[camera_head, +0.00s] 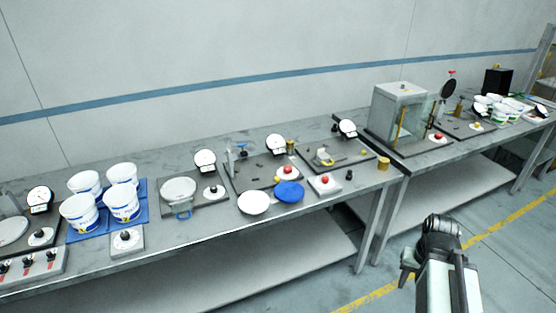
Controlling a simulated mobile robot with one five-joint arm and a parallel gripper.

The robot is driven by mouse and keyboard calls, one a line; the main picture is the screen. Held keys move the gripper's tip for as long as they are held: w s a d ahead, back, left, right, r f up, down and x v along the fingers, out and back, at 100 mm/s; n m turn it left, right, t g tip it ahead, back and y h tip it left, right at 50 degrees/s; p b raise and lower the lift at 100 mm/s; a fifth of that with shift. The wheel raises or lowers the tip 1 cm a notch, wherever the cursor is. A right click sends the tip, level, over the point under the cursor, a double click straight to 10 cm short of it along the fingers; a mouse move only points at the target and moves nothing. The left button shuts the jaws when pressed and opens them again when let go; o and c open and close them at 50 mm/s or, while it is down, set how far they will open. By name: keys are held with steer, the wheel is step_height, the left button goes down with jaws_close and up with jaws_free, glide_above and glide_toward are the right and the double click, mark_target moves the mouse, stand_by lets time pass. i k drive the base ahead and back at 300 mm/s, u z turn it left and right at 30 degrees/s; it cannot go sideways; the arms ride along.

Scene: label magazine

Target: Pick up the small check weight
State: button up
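A small brass-coloured cylinder (384,163) stands upright near the front right corner of the nearer bench and looks like a check weight. A smaller dark piece (349,175) stands to its left near the front edge; I cannot tell whether this is the small weight instead. Another brass cylinder (290,147) stands further left beside a dial. My arm is at the lower right, in front of the benches and apart from both pieces. My gripper (407,266) shows only as a dark part at the arm's left side; its fingers are not clear. I see nothing held.
The nearer bench (150,248) carries dials, white buckets, a white lid, a blue lid (289,191) and red-button boxes (324,184). A glass-sided cabinet (398,113) stands on the bench to the right. Floor in front is open, with a yellow line.

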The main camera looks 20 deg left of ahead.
mark_target(290, 144)
steer(key=u, duration=1.85)
steer(key=i, duration=0.95)
steer(key=z, duration=0.15)
